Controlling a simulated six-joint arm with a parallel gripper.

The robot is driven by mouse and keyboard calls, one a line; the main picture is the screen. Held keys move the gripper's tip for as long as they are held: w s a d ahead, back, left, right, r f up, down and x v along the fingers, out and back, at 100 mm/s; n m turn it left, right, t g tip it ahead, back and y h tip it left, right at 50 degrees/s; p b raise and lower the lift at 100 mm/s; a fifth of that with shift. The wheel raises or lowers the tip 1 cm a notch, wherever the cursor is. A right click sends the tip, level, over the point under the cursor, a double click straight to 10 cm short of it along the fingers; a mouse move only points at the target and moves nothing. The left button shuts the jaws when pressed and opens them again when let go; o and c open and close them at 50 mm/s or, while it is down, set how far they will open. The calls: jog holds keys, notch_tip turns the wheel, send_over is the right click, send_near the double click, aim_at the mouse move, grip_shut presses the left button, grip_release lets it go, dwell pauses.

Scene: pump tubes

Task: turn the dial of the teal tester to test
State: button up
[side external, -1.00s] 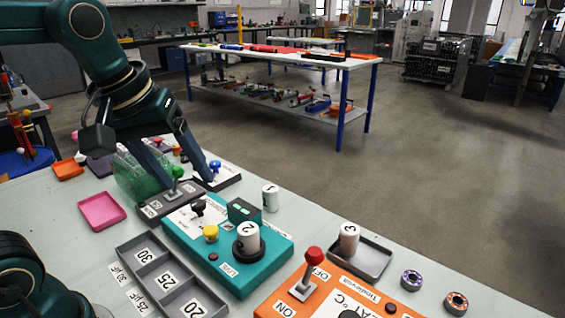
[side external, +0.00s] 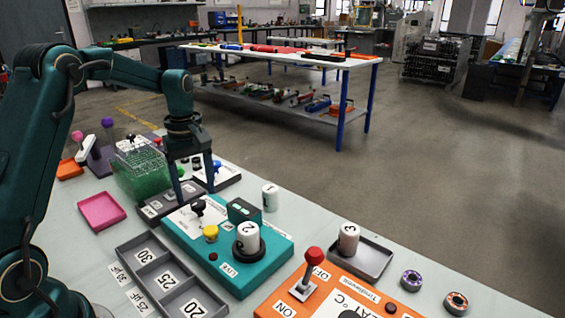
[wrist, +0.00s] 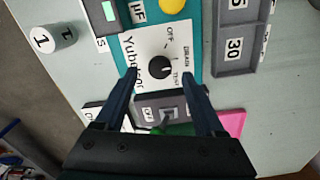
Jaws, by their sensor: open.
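The teal tester (side external: 262,262) stands on the bench, with a yellow button (side external: 211,233) and a white cylinder marked 2 (side external: 248,237) on top. Its black dial (side external: 197,208) sits on a white panel. The wrist view shows the dial (wrist: 160,67) with OFF above it to the right and TEST below it to the right; I cannot clearly read where its pointer stands. My gripper (side external: 195,192) points down, open and empty. In the wrist view its fingertips (wrist: 159,75) lie either side of the dial's lower part; their height above it is unclear.
A grey box (side external: 152,208) with a lever stands behind the tester, partly behind my fingers. A grey compartment tray (side external: 141,243), an orange unit (side external: 270,304) with a red lever and a white cylinder marked 1 (side external: 270,198) stand nearby. A pink tray (side external: 101,211) lies left.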

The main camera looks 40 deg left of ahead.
aim_at(199, 209)
jog(key=shift+f, duration=1.3)
grip_shut()
jog(key=shift+m, duration=0.3)
jog(key=m, duration=1.1)
jog(key=shift+m, duration=0.3)
